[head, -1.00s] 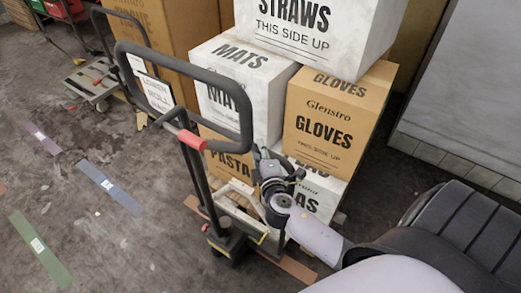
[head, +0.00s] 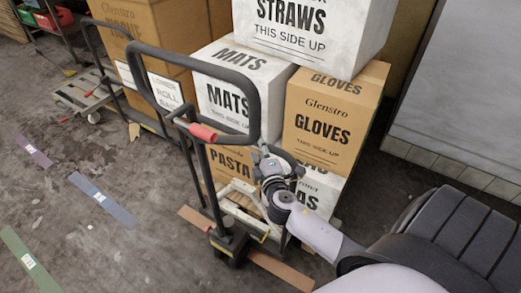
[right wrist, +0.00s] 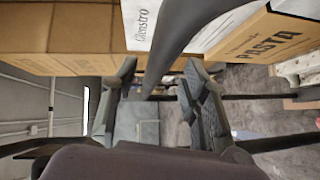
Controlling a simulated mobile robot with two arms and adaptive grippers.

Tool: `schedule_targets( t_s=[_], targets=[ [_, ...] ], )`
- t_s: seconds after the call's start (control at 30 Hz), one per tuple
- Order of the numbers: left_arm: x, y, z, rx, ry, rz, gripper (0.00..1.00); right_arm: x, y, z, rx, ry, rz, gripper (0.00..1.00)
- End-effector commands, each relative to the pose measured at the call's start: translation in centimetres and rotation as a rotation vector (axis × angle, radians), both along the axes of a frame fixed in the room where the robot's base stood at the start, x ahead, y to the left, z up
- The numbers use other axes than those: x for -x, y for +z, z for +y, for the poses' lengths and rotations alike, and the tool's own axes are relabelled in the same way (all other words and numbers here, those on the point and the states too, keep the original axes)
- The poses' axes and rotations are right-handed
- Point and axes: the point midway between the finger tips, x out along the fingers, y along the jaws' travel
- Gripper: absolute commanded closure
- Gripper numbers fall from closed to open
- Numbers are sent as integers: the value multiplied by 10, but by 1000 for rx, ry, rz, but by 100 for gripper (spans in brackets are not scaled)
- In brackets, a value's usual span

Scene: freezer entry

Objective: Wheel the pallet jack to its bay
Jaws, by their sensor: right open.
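The pallet jack has a black loop handle (head: 195,79) with a red lever (head: 203,131). It stands upright on its dark wheel base (head: 230,240), in front of the stacked boxes. My right gripper (head: 263,153) is open beside the lower right of the loop, close to it; contact cannot be told in the head view. In the right wrist view, a dark tube (right wrist: 172,50) passes across the gap between the open fingers of this gripper (right wrist: 160,78), which are not closed on it. My left gripper is not in view.
Boxes marked straws (head: 300,30), mats (head: 225,95) and gloves (head: 325,120) stand behind the jack. A flat trolley (head: 82,92) is at the far left. Floor tapes, blue (head: 103,199) and green (head: 30,262), lie on open floor at left. A grey wall closes the right.

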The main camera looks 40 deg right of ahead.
Motion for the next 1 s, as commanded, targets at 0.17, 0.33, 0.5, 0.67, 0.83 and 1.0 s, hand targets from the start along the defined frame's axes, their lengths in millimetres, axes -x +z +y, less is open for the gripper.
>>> schedule_targets(
  t_s=[0.17, 0.33, 0.5, 0.67, 0.83, 1.0],
  targets=[
    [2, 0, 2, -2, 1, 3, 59, 0, -1, 1, -1, 1, 2, 59],
    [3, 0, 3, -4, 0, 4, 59, 10, -1, 5, -2, 3, 4, 59],
    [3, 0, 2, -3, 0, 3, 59, 40, 2, 17, -4, 3, 6, 59],
    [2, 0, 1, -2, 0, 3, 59, 72, 8, 30, -5, 2, 5, 59],
    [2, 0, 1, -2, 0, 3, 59, 98, 12, 39, -2, 0, 5, 59],
    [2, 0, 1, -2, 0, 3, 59, 109, 15, 44, -1, 0, 2, 59]
  ],
)
